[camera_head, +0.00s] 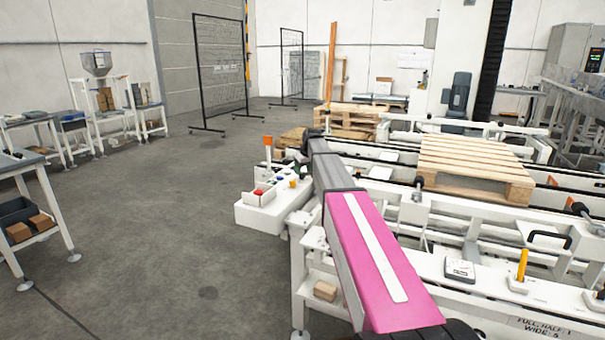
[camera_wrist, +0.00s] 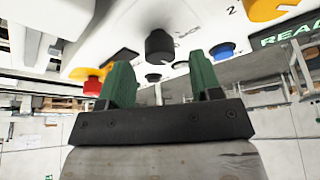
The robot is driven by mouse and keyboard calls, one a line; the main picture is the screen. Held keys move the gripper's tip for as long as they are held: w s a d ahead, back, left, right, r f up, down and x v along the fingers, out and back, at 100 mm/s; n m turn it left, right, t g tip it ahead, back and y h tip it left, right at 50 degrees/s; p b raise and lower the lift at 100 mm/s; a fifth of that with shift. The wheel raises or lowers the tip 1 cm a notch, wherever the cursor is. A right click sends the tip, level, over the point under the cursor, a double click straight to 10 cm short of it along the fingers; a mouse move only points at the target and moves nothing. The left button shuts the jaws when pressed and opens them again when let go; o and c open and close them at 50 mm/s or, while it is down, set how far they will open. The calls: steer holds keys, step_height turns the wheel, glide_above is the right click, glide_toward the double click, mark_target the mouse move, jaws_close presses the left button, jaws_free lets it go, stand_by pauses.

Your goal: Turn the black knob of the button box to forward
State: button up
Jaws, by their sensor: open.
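In the wrist view the black knob (camera_wrist: 160,46) stands out from the white face of the button box (camera_wrist: 112,38). The view looks turned over. My gripper (camera_wrist: 163,62) has two green fingers, open and apart, with the knob's picture between and just past their tips. I see no clear contact with the knob, and the depth gap is hard to judge. Printing beside the knob is too partial to read its setting. In the head view the white button box (camera_head: 250,216) sits left of my arm; the knob and my gripper are not clear there.
Around the knob in the wrist view are a red button (camera_wrist: 92,86), a blue button (camera_wrist: 222,49), a yellow part (camera_wrist: 268,8) and a green lit sign (camera_wrist: 290,33).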

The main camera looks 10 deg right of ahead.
steer(key=shift+x, duration=1.1)
steer(key=c, duration=0.9)
steer(key=shift+c, duration=0.2)
steer(key=shift+m, duration=0.3)
steer(key=m+h, duration=0.1)
steer(key=m, duration=0.3)
steer(key=shift+a+h, duration=0.15)
steer(key=shift+h, duration=0.25)
steer(key=shift+m+h, duration=0.8)
steer(key=shift+m, duration=1.3)
